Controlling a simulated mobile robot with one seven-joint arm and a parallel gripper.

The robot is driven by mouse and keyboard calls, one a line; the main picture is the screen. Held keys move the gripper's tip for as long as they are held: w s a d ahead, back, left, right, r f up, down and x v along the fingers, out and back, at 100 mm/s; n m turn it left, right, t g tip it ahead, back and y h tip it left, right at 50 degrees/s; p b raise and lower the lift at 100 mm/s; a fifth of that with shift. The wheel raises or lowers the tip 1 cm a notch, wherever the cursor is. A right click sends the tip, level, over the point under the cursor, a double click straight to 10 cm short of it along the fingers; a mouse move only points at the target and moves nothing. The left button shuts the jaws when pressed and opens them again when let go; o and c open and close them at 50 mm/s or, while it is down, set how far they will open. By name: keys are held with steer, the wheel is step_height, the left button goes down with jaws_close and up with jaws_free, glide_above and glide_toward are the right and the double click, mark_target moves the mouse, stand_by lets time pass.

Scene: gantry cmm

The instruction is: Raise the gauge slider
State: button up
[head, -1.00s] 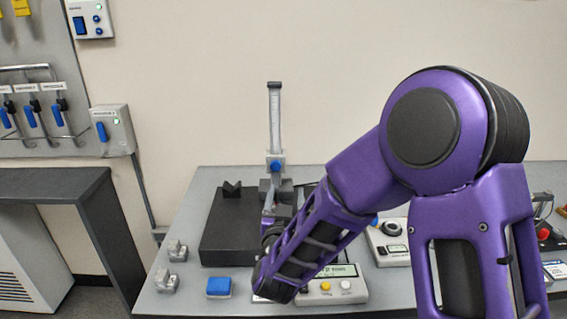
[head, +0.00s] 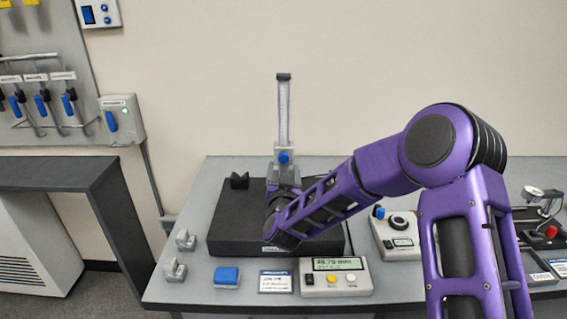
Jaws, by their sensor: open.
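The height gauge stands on a black granite plate (head: 232,222), its pale upright scale (head: 284,112) rising above it. The gauge slider (head: 284,170) is a grey block with a blue knob (head: 284,157), low on the scale. My purple arm reaches in from the right, its dark wrist in front of the plate. Only a small part of my gripper (head: 271,190) shows, just below and left of the slider; it is open. Its fingertips are hidden, so I cannot tell whether they touch the slider.
A readout box (head: 336,278) with yellow and white buttons, a label plate (head: 275,282) and a blue block (head: 227,277) sit along the front. Small grey clamps (head: 175,268) stand left. A dial device (head: 398,232) is right of the plate. The wall above is clear.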

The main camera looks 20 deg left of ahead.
mark_target(283, 160)
steer(key=shift+x, duration=1.8)
jaws_close()
